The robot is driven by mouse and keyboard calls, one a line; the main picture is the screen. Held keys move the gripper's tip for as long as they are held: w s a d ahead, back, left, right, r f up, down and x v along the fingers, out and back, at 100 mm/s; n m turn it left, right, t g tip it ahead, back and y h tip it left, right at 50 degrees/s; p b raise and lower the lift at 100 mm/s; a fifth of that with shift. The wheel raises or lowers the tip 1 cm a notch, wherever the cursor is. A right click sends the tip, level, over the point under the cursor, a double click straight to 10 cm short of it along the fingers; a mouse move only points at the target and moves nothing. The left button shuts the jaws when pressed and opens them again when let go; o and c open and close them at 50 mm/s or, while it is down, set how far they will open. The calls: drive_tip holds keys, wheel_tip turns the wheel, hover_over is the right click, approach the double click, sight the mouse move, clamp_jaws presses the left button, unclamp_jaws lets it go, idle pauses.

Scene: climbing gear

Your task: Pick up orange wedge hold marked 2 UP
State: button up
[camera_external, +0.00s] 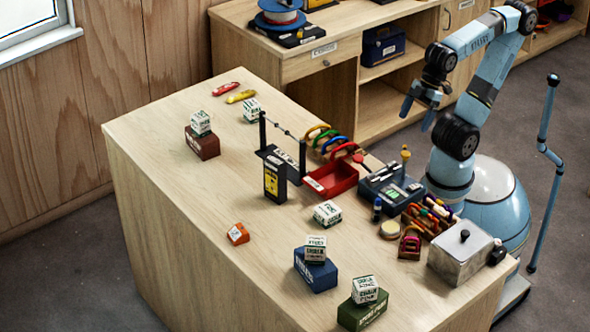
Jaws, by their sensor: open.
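The orange wedge hold (238,234) lies on the wooden table (185,190), left of the middle of its front half. It is small, with a pale label on one face; the marking is too small to read. My gripper (417,107) is open and empty. It is raised beyond the table's right edge, pointing down and left, far from the wedge and apart from everything on the table.
White labelled boxes sit on a blue box (316,272), a green box (362,312) and a brown box (203,143). A black stand (283,155), a red tray (333,179) and a metal box (460,252) stand between my arm and the wedge. Bare tabletop surrounds the wedge.

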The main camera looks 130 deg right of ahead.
wheel_tip(320, 180, up, 5)
drive_tip(key=w+d+n+t+h, duration=0.1)
drive_tip(key=w+d+n, duration=0.35)
drive_tip(key=w, duration=0.35)
drive_tip(key=w+d+n+t, duration=0.1)
drive_tip(key=w+d+n, duration=0.3)
drive_tip(key=w, duration=0.5)
drive_tip(key=w+d+n+t+h, duration=0.1)
drive_tip(key=w+d+n, duration=0.2)
drive_tip(key=w+n, duration=0.4)
drive_tip(key=w+a+n+t, duration=0.1)
drive_tip(key=w+n+t, duration=0.4)
drive_tip(key=w+n, duration=1.45)
drive_tip(key=m, duration=0.1)
approach(241, 228)
drive_tip(key=v, duration=0.3)
drive_tip(key=shift+s+a+r, duration=0.1)
drive_tip(key=shift+s+r, duration=0.15)
drive_tip(key=shift+w+f, duration=0.15)
drive_tip(key=shift+f, duration=0.3)
drive_tip(key=x, duration=1.3)
drive_tip(key=shift+w+f, duration=0.15)
drive_tip(key=shift+f, duration=0.05)
